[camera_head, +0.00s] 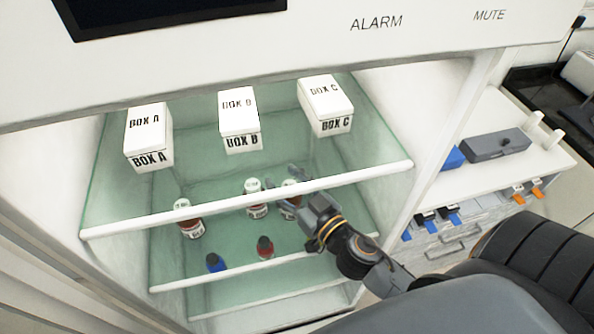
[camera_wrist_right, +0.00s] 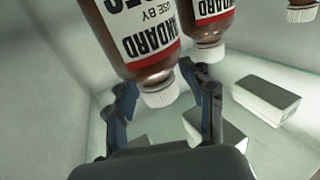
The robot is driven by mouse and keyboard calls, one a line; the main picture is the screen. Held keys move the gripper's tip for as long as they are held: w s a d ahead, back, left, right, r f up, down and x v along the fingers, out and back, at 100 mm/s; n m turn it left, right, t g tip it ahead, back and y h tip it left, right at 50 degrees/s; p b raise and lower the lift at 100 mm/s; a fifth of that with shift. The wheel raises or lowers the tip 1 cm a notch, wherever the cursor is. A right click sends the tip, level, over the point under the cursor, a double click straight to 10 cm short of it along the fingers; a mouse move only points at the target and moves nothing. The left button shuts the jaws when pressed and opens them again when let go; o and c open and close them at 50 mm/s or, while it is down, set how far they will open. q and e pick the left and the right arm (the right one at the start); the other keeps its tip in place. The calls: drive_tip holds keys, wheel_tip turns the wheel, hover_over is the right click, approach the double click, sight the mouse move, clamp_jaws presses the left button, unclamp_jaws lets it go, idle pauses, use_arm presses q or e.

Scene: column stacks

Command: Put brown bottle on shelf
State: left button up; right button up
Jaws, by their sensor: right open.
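Several brown bottles with white caps and labels stand on a glass shelf in the cabinet: a left one (camera_head: 190,226), a middle one (camera_head: 257,209) and a right one (camera_head: 291,187). My right gripper (camera_head: 290,193) is open at the right bottle, partly covering it. In the right wrist view, which looks upside down, a brown bottle (camera_wrist_right: 143,35) with its cap is close in front of the open fingers (camera_wrist_right: 166,92). A second bottle (camera_wrist_right: 209,22) stands behind it. I cannot tell whether the fingers touch the near bottle. My left gripper is not in view.
On the upper shelf (camera_head: 250,197) sit white boxes A (camera_head: 148,136), B (camera_head: 239,118) and C (camera_head: 325,103). A blue-capped vial (camera_head: 215,263) and a red vial (camera_head: 265,247) stand lower. The cabinet's right wall is near my arm.

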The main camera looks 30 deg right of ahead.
drive_tip(key=s+d+b, duration=0.1)
drive_tip(key=s+b, duration=0.5)
drive_tip(key=s, duration=0.6)
drive_tip(key=shift+d+r, duration=0.15)
drive_tip(key=shift+d, duration=0.2)
